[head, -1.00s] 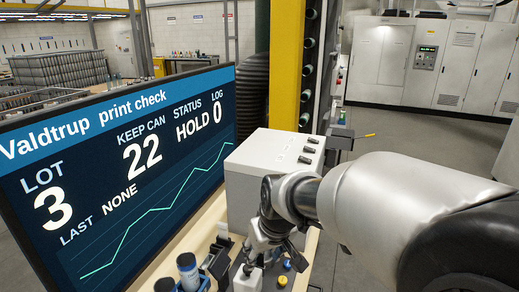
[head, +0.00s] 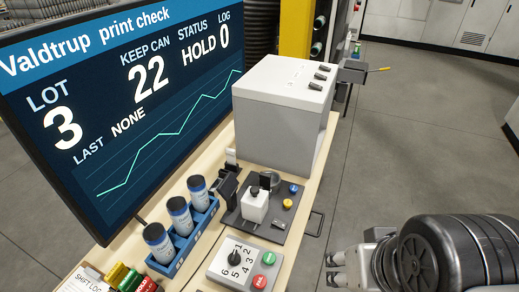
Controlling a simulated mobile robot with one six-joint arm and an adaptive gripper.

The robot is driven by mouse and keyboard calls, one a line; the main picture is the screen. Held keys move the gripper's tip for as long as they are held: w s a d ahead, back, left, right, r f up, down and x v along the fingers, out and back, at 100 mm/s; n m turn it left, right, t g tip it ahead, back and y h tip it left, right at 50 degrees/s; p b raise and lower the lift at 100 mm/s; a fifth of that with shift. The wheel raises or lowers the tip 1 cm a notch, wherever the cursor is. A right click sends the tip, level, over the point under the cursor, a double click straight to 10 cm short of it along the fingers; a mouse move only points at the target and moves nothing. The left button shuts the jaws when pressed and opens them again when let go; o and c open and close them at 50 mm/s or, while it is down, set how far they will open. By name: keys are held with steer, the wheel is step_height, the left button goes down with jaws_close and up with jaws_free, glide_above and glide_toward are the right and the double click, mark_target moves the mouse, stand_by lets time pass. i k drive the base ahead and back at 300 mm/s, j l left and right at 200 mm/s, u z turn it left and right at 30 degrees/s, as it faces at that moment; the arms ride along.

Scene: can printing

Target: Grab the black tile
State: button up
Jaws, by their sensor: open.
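A small black upright piece (head: 265,182) stands on the dark grey plate (head: 281,222) beside a white block with a black knob (head: 255,206). It may be the black tile, but it is too small to tell for sure. My gripper (head: 331,269) is at the lower right, off the right side of the bench and apart from the plate. Its fingers are open with nothing between them, and they point left. My arm hides the floor at the lower right.
A large screen (head: 120,120) stands along the bench's left. A grey box (head: 285,110) stands behind the plate. A blue rack (head: 183,243) holds three dark-capped cans. A dial box (head: 245,264) with green and red buttons sits in front. The floor to the right is clear.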

mark_target(265, 178)
steer(key=k, duration=0.15)
steer(key=k+u, duration=0.25)
steer(key=u, duration=0.2)
steer(key=k+j+u, duration=0.1)
steer(key=k+u, duration=0.15)
steer(key=u, duration=0.25)
steer(key=i+l, duration=0.25)
steer(key=i+l+u, duration=0.1)
steer(key=i+l, duration=0.15)
steer(key=l, duration=0.2)
steer(key=i+l, duration=0.25)
steer(key=l, duration=0.15)
steer(key=i+l, duration=0.2)
steer(key=l, duration=0.15)
steer(key=i+l+u, duration=0.1)
steer(key=i+l, duration=0.15)
steer(key=l, duration=0.15)
steer(key=i+l, duration=0.2)
steer(key=l, duration=0.15)
